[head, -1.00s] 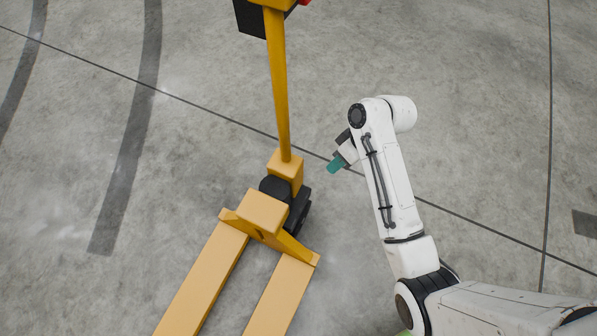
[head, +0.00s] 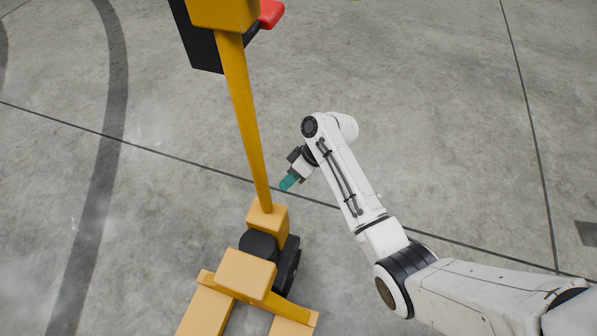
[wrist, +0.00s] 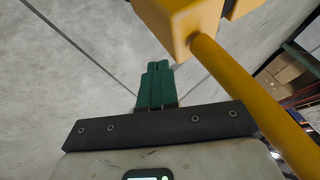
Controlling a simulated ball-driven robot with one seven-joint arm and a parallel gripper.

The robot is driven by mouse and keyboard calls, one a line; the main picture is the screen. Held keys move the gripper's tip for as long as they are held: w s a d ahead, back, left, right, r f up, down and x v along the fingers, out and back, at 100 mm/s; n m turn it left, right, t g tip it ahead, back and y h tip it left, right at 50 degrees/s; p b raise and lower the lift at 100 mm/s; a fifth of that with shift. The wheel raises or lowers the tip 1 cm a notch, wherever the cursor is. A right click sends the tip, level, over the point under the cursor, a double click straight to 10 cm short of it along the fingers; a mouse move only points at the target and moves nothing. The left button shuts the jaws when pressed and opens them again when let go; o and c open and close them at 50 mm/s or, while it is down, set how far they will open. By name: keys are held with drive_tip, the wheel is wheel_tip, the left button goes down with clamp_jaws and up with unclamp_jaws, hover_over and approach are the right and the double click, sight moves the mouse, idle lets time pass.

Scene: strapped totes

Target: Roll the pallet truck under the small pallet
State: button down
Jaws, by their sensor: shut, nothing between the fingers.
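The yellow pallet truck (head: 246,276) stands at the lower left of centre in the head view, its forks running out of the bottom edge. Its yellow handle post (head: 244,120) rises to a black and yellow head with a red part at the top. My gripper (head: 287,184), with green fingers, is shut and empty, just right of the post and apart from it. In the wrist view, my shut gripper (wrist: 158,72) points past a yellow block of the truck (wrist: 185,27), with the post (wrist: 255,100) to the right. The small pallet is not in view.
Bare grey concrete floor (head: 420,100) with dark seams and tyre marks surrounds the truck. A dark patch (head: 587,235) lies on the floor at the right edge. Blurred shelving (wrist: 300,70) shows at the right of the wrist view.

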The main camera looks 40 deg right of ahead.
drive_tip(key=shift+s+a+f, duration=0.1)
drive_tip(key=shift+s+a, duration=0.15)
drive_tip(key=shift+a, duration=0.4)
drive_tip(key=shift+s+a+r, duration=0.1)
drive_tip(key=shift+s+a, duration=0.15)
drive_tip(key=shift+a, duration=0.4)
drive_tip(key=shift+s+a+f, duration=0.1)
drive_tip(key=shift+s+a, duration=0.15)
drive_tip(key=shift+a, duration=0.4)
drive_tip(key=shift+a, duration=0.15)
